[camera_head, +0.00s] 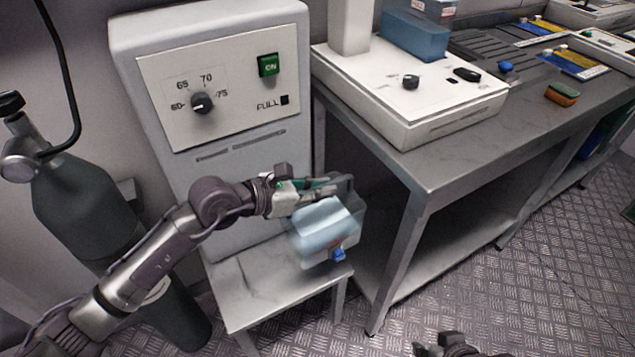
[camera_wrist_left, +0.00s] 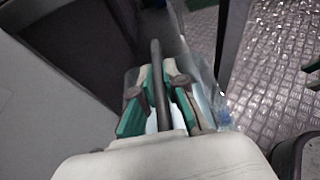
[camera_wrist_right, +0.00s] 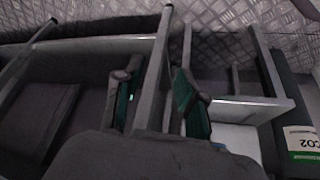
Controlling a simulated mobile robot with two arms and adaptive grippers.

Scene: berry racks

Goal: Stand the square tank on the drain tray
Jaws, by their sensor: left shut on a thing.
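The square tank (camera_head: 322,232) is clear, holds pale blue liquid and has a blue tap low on its front. My left gripper (camera_head: 330,187) is shut on its dark top handle; the handle (camera_wrist_left: 156,75) runs between the green-padded fingers in the left wrist view. The tank hangs slightly tilted at the right edge of the small metal stand; I cannot tell whether it touches the stand.
The small stand (camera_head: 262,287) is before a white dispenser (camera_head: 225,95) with a dial. A long metal counter (camera_head: 440,158) carries a white machine (camera_head: 400,105), another blue tank (camera_head: 415,38) and a sponge (camera_head: 562,94). A dark gas cylinder (camera_head: 85,205) stands left. The front floor is clear.

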